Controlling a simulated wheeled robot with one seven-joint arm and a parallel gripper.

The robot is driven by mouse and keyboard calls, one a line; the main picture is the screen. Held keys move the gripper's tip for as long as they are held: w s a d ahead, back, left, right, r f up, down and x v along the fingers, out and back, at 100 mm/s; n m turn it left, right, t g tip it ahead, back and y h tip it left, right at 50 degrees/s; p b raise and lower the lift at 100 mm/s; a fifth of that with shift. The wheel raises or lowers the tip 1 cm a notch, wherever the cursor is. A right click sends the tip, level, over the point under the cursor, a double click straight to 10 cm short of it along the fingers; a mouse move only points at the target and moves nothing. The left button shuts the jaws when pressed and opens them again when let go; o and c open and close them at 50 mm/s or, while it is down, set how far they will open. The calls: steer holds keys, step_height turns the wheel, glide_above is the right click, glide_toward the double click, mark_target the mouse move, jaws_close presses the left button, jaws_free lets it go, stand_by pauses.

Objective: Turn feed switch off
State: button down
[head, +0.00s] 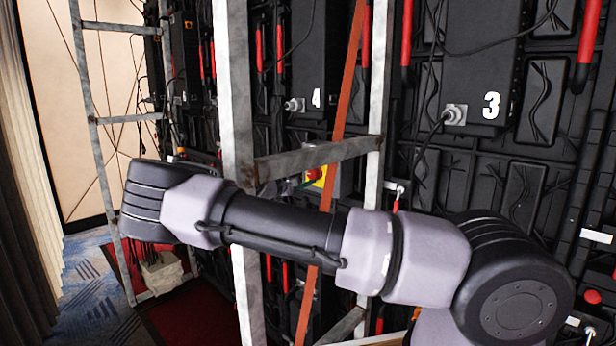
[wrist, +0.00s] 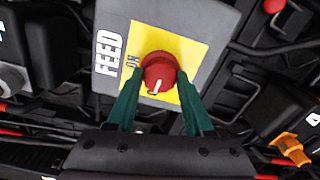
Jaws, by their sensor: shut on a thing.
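The feed switch is a red rotary knob (wrist: 158,70) on a yellow plate (wrist: 192,52), set on a grey box (wrist: 195,15) marked FEED. The knob's white mark points down in the wrist view, towards my gripper. My gripper (wrist: 158,84) has its two green fingers on either side of the knob and is shut on it. In the head view the yellow plate (head: 319,178) shows small behind the metal frame, with most of my gripper hidden by the frame and my arm.
A metal frame (head: 233,120) with a crossbar (head: 318,158) and an orange strap (head: 345,85) stands close to my arm. Black wall panels numbered 3 (head: 491,105) and 4 carry hanging cables. A ladder-like frame (head: 91,100) stands at left, with carpet (head: 98,300) beyond.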

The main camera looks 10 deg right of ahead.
steer(key=shift+n, duration=0.4)
steer(key=shift+c, duration=1.4)
jaws_free()
steer(key=v, duration=1.1)
